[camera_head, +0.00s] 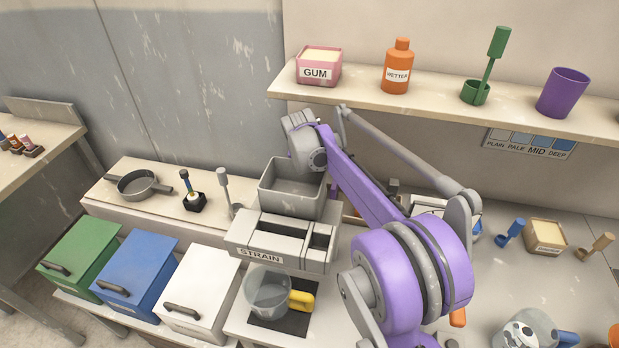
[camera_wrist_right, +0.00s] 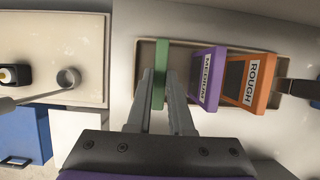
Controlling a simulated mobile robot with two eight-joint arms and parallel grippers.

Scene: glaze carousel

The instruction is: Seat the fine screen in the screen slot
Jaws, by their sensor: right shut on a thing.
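My right gripper (camera_wrist_right: 164,85) is shut on a green screen (camera_wrist_right: 160,74), seen edge-on between the fingers in the right wrist view. Its label is hidden, so I cannot read whether it is the fine one. Behind it is a beige tray (camera_wrist_right: 207,43) with a purple MEDIUM screen (camera_wrist_right: 207,76) and an orange ROUGH screen (camera_wrist_right: 249,80) to the right. I cannot tell whether the green screen touches the tray. In the head view my right arm hides the gripper. The grey STRAIN station (camera_head: 262,240) has openings in its top. My left gripper is not in view.
A grey open bin (camera_head: 292,196) stands behind the STRAIN station. A clear jug with a yellow handle (camera_head: 268,292) stands in front. Green (camera_head: 82,248), blue (camera_head: 148,270) and white (camera_head: 205,290) lidded boxes lie left. A shelf (camera_head: 440,110) runs above.

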